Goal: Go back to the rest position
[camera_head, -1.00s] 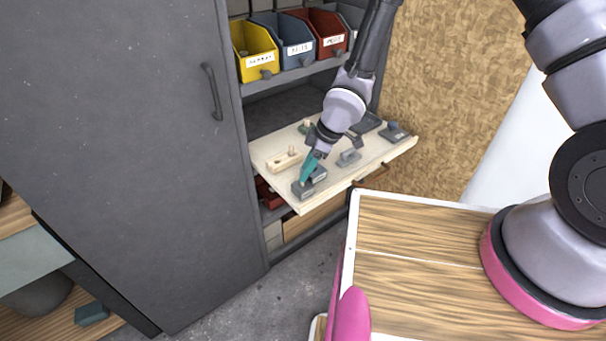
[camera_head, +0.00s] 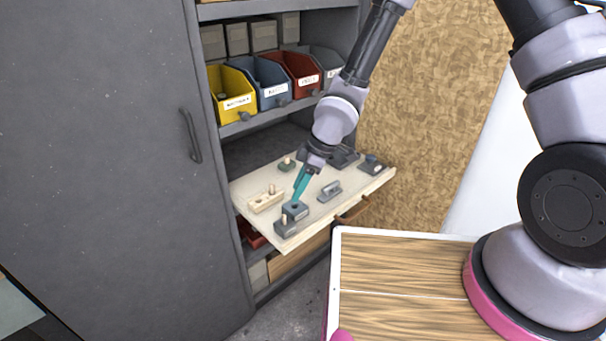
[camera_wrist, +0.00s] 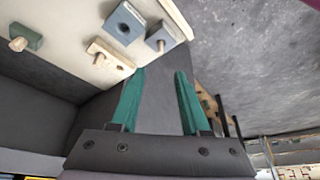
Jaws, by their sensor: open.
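My gripper (camera_head: 301,186) has teal fingers and hangs over the pulled-out pale wooden shelf board (camera_head: 327,207) in the grey cabinet. In the wrist view my gripper (camera_wrist: 160,90) is open, with nothing between its fingers. In the head view its fingertips end close to a grey block (camera_head: 295,211) with a hole; I cannot tell from that view if they touch. In the wrist view that block (camera_wrist: 125,22) stands apart from the fingers.
On the board are a wooden block with a peg (camera_head: 266,198), a grey block with a peg (camera_head: 286,228), a grey part (camera_head: 330,191) and a green block (camera_head: 287,165). Yellow (camera_head: 232,95), blue (camera_head: 270,85) and red bins (camera_head: 303,75) stand above. A closed cabinet door (camera_head: 95,150) is at left.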

